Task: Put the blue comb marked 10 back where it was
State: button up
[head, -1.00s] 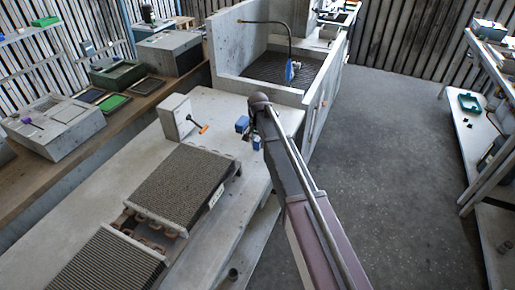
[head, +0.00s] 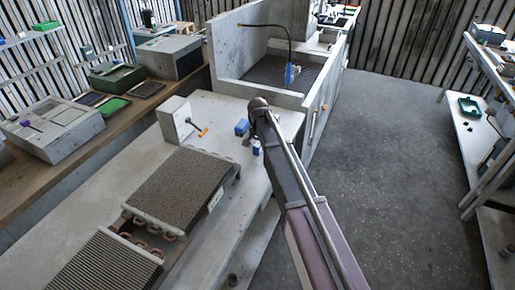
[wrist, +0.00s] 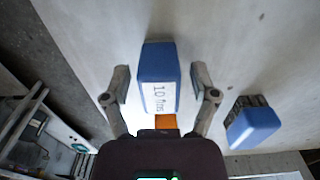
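The blue comb marked 10 (wrist: 160,78) lies between the two fingers of my gripper (wrist: 160,88) in the wrist view, its white label showing "10 fins". A gap shows between the comb and each finger, so my gripper is open. Whether the fingers are level with the comb or above it is unclear. In the head view a blue block with a pale face, apparently this comb (head: 256,148), is on the bench beside my arm, which largely hides my gripper. A second blue comb (wrist: 252,124) lies to the right in the wrist view; it also shows in the head view (head: 241,127).
Two finned coils (head: 180,190) lie on the pale bench (head: 110,195). Open floor (head: 390,150) lies to the right.

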aim_at(258, 144)
jog(key=shift+r, duration=0.1)
notch_tip(258, 144, up, 12)
jog(key=p, duration=1.2)
dwell(0.3)
dwell(0.8)
jog(key=s+d+n, duration=0.4)
jog(key=s+d, duration=1.9)
jog(key=s, duration=0.3)
jog(key=shift+w+a, duration=0.1)
